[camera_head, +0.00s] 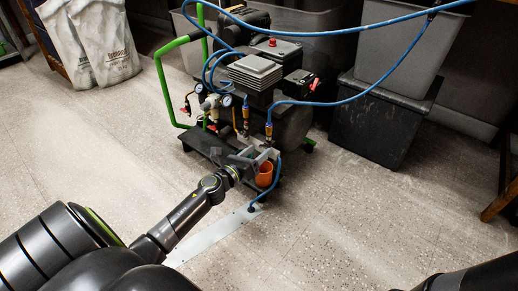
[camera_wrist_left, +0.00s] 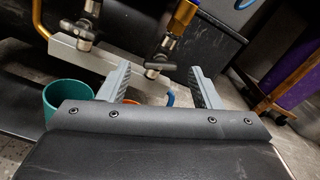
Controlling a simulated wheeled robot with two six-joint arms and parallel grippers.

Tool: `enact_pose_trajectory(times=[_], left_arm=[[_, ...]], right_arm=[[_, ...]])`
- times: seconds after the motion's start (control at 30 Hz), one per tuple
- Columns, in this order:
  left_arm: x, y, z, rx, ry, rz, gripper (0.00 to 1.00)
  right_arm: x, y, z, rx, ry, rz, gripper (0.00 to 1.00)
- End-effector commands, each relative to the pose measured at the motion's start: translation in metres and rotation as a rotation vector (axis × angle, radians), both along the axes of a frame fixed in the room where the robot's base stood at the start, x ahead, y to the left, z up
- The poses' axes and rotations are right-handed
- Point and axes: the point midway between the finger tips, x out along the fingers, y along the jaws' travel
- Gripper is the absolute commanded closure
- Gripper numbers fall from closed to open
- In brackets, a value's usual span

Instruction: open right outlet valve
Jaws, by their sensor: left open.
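The right outlet valve (camera_wrist_left: 160,64) has a small dark and silver handle below a brass fitting, on a pale metal bar (camera_wrist_left: 95,60). In the wrist view it appears between my left gripper's two grey fingers. My left gripper (camera_wrist_left: 161,75) is open and holds nothing; I cannot tell whether a finger touches the handle. A similar left valve (camera_wrist_left: 86,42) sits farther left on the bar. In the head view my left gripper (camera_head: 262,156) is at the compressor's front, just below the brass fitting (camera_head: 268,130); the valve handle is hard to make out there. My right gripper is out of view.
An orange cup (camera_head: 265,175) sits just below my left gripper, and a teal cup (camera_wrist_left: 64,100) shows in the wrist view. Blue hoses (camera_head: 335,101) loop around the compressor (camera_head: 255,72). Dark bins (camera_head: 378,120) stand at right.

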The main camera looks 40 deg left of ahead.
Motion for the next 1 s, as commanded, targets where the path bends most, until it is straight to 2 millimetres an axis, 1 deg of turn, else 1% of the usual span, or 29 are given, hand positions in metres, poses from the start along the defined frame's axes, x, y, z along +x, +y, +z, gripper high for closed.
enact_pose_trajectory(times=[0.03,0.2,0.47,0.57,0.8,0.83,1.0], left_arm=[[0.0054,-0.0005,0.0001,0.000,0.000,0.000,0.42],[0.0129,-0.0013,-0.0002,-0.001,0.001,0.000,0.42],[0.0136,-0.0014,-0.0002,-0.001,0.001,0.000,0.42],[0.0135,-0.0014,-0.0002,-0.001,0.001,0.000,0.54],[0.0133,-0.0012,-0.0002,-0.001,0.001,0.000,0.85],[0.0133,-0.0012,-0.0002,-0.001,0.001,0.000,0.86],[0.0132,-0.0012,-0.0001,-0.011,0.002,0.000,0.86]], right_arm=[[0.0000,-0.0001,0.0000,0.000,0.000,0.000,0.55],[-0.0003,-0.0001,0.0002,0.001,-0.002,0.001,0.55],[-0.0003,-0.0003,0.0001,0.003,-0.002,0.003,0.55],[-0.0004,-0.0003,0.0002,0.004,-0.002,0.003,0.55],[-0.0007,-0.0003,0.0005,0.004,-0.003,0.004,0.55],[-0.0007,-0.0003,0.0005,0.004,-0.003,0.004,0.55],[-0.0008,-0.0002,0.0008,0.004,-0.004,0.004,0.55]])
